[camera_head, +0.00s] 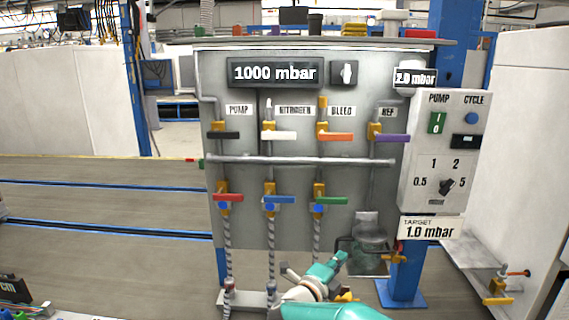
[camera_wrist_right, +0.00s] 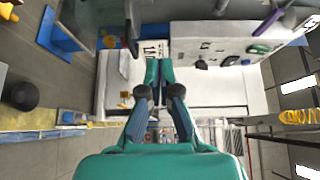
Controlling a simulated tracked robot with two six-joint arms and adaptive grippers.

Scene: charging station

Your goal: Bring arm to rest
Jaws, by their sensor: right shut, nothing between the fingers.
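My right gripper (camera_head: 338,262) is at the bottom centre of the head view, in front of the lower part of the grey charging panel (camera_head: 300,222). Its teal fingers are together and hold nothing. In the right wrist view the gripper (camera_wrist_right: 160,68) has its fingertips side by side, with the panel's side and the control box (camera_wrist_right: 205,50) beyond them. My right arm's teal link covers part of the floor at the bottom of the head view. My left gripper is not in view.
The panel carries several coloured valve handles, such as the red one (camera_head: 228,198), with hoses below. A glass vessel (camera_head: 370,235) hangs near my right gripper. A control box (camera_head: 437,150) and target sign (camera_head: 430,228) are at right. Open floor (camera_head: 100,205) lies left.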

